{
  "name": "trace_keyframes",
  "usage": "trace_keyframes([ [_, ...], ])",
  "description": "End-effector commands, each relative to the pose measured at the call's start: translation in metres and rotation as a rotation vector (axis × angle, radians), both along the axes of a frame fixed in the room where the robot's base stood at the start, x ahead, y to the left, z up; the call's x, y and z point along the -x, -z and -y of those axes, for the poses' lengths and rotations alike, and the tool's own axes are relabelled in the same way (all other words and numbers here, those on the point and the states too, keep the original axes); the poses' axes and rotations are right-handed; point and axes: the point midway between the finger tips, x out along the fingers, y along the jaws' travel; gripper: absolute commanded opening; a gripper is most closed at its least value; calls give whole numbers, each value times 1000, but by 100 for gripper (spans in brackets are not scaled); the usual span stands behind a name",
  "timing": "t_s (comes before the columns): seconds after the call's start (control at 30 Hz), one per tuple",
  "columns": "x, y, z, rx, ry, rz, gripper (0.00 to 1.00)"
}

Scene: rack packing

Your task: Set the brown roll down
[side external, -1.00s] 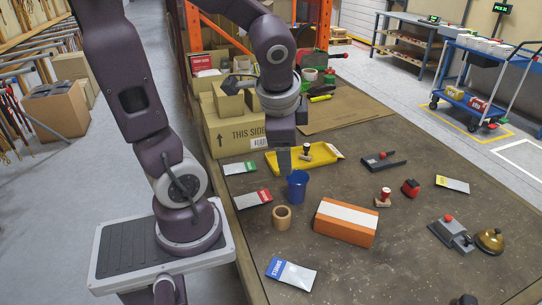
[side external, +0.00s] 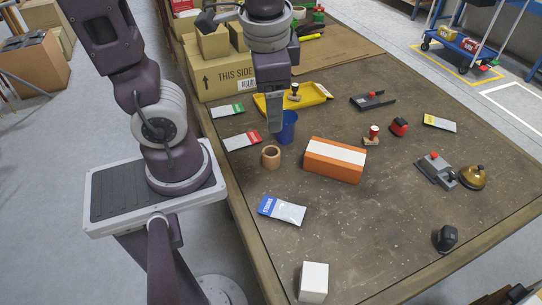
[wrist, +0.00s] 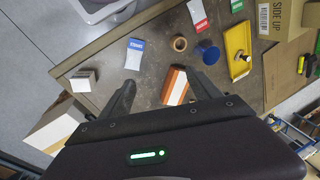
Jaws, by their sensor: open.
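The brown roll (side external: 271,157) stands on end on the dark tabletop, its hole facing up. It is just in front of and left of the blue cup (side external: 287,127). In the wrist view the roll (wrist: 180,43) shows beyond the fingertips, beside the blue cup (wrist: 208,54). My gripper (side external: 274,128) hangs pointing down, and its lower end overlaps the cup's left edge in the side view. In the wrist view the two fingers of my gripper (wrist: 160,80) are spread apart with nothing held between them. The roll is clear of the fingers.
An orange-and-white box (side external: 335,160) is right of the roll. Packets lie around, including a blue-and-white one (side external: 282,210) in front. A yellow tray (side external: 300,98) with a stamp and cardboard boxes (side external: 222,78) are behind. A white box (side external: 313,282) stands at the front edge.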

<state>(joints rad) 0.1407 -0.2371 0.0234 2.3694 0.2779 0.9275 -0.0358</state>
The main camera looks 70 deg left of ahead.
Motion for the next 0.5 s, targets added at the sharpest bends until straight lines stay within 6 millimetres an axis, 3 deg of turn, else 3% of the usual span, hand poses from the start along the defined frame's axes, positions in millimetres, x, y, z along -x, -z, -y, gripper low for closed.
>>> trace_keyframes([
  [0.3,-52,137,-44,-520,505,-584,72],
  [0.5,-62,230,-71,-813,875,-848,72],
])
